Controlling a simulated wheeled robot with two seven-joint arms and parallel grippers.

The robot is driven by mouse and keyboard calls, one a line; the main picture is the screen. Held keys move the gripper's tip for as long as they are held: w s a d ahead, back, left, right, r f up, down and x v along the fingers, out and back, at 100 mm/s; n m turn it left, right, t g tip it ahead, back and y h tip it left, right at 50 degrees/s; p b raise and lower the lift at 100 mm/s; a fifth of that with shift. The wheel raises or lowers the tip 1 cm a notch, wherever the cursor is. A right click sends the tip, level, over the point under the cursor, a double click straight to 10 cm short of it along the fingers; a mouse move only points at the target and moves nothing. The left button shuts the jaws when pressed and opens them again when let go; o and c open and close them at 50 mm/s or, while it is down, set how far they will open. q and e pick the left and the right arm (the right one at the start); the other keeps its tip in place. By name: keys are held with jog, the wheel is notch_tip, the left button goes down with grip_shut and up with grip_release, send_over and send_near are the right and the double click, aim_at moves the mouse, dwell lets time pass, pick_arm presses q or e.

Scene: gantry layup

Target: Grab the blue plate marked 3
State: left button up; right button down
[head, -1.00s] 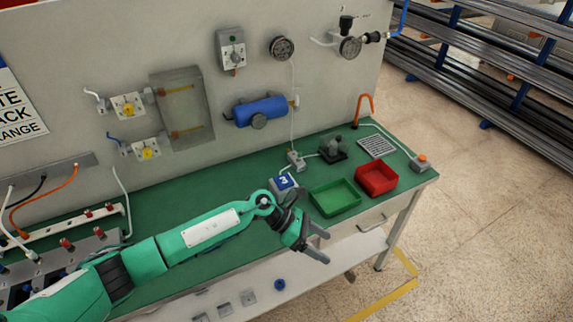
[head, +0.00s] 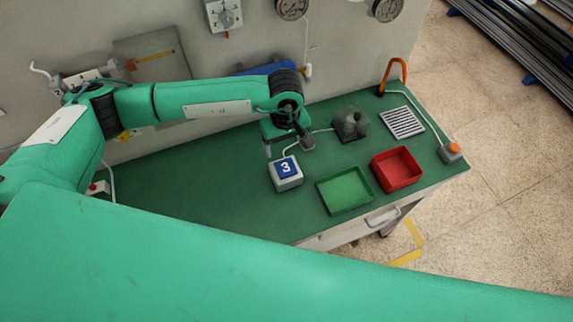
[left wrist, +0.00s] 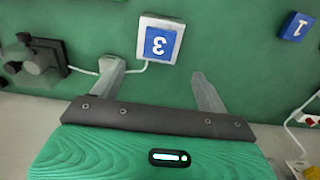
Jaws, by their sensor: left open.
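The blue plate marked 3 (head: 286,168) lies on top of a pale grey block (head: 291,184) on the green bench, left of the green tray. It also shows in the left wrist view (left wrist: 160,44), upside down, beyond and between the fingertips. My left gripper (head: 286,146) is just behind the plate in the head view and points down. In the left wrist view its two fingers (left wrist: 160,80) are spread wide with nothing between them. My right gripper is not in view.
A green tray (head: 344,190) and a red tray (head: 397,168) stand to the right. A dark device (head: 350,125) is behind them. A cable runs to the block. Another blue plate marked 1 (left wrist: 294,26) shows in the left wrist view. Bench left of the block is clear.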

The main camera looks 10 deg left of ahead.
pick_arm(q)
jog(key=b, duration=0.1)
send_over(285, 166)
notch_tip(285, 166, down, 4)
jog(key=shift+s+d+f, duration=0.1)
jog(key=shift+s, duration=0.05)
jog(key=shift+f, duration=0.95)
notch_tip(285, 166, down, 4)
jog(key=shift+f+b, duration=0.25)
jog(key=shift+b, duration=0.25)
jog(key=shift+f, duration=0.1)
jog(key=shift+c, duration=0.7)
jog(key=c, duration=0.9)
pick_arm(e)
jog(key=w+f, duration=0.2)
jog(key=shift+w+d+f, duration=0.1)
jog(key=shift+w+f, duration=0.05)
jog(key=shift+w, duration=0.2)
